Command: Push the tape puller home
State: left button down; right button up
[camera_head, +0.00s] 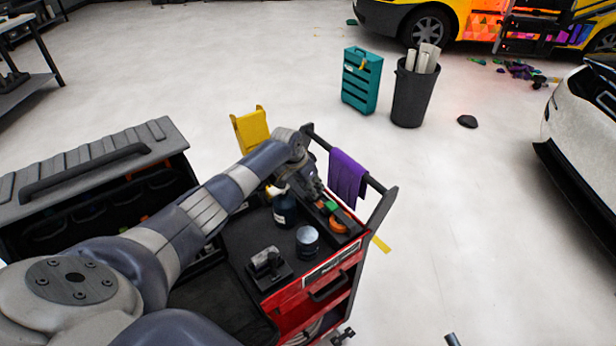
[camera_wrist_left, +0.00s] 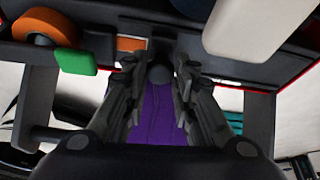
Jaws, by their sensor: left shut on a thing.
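My left gripper (camera_head: 312,188) reaches over the far end of the tool cart. In the left wrist view my left gripper (camera_wrist_left: 158,80) is shut on a small dark rounded piece (camera_wrist_left: 160,74), which looks like the end of the tape puller. The rest of the piece is hidden by the fingers and lies against the dark tray edge. In the head view the fingers and arm cover it. I cannot tell how deep it sits. My right gripper is not in view.
The red cart's black top (camera_head: 240,240) holds a dark bottle (camera_head: 285,211), a round tin (camera_head: 307,240), a black block-shaped tool (camera_head: 267,262) and an orange tape roll (camera_head: 339,225). A green piece (camera_wrist_left: 75,62) is left of the fingers. A purple cloth (camera_head: 346,177) hangs on the handle.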

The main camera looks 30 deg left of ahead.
pick_arm(q)
jog(key=shift+d, duration=0.1)
jog(key=c, duration=1.3)
grip_release()
jog(key=v, duration=1.2)
jog(key=shift+s, duration=0.15)
jog(key=shift+c, duration=0.2)
